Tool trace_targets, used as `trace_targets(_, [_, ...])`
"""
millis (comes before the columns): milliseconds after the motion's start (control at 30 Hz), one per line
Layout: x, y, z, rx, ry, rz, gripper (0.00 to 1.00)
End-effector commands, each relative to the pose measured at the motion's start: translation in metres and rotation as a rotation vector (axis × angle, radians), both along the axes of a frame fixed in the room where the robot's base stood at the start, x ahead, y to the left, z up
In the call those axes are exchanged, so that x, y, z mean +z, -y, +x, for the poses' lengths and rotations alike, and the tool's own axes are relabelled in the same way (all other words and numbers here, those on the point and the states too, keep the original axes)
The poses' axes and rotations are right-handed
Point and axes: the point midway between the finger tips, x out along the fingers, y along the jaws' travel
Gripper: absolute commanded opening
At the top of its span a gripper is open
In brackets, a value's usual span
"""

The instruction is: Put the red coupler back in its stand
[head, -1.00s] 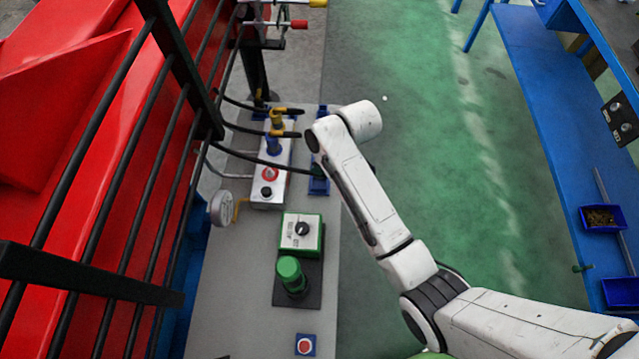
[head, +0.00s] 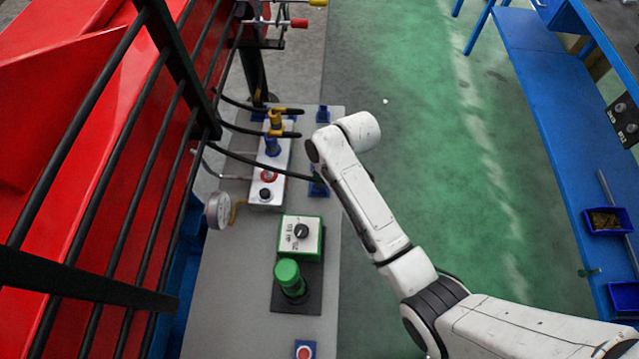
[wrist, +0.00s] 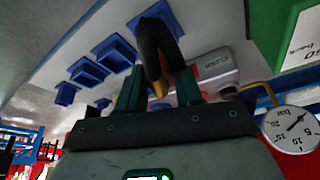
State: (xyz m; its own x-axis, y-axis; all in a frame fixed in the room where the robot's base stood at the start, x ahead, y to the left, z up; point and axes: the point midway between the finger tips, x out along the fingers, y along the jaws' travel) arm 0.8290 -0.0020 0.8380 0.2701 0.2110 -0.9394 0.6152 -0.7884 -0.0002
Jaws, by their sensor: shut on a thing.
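My gripper (wrist: 158,92) shows in the wrist view, its fingers shut on a black, arched hose end with a brass-coloured tip (wrist: 158,88). I take this for the red coupler, but no red on it can be made out. In the head view my arm hides the gripper, and a black hose (head: 245,158) runs to it from the left. Blue stands show on the grey plate in the wrist view, one at the left (wrist: 88,71) and one nearer the middle (wrist: 117,52). In the head view a blue stand (head: 318,188) shows beside my arm.
A pressure gauge (head: 218,211), a green-and-white dial box (head: 300,236) and a green knob (head: 289,278) stand nearby. Black rails (head: 90,285) line the left. Green floor (head: 450,150) is open at right.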

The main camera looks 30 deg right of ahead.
Motion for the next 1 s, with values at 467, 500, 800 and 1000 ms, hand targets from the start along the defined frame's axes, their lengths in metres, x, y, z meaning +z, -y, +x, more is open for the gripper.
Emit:
trace_targets(467, [-0.018,0.0,0.0,0.0,0.0,0.0,0.01])
trace_targets(500, [-0.019,0.0,0.0,0.0,0.0,0.0,0.01])
trace_targets(800, [-0.027,0.0,0.0,0.001,0.001,0.0,0.38])
trace_targets(1000, [-0.027,0.0,0.0,0.0,0.0,0.0,0.57])
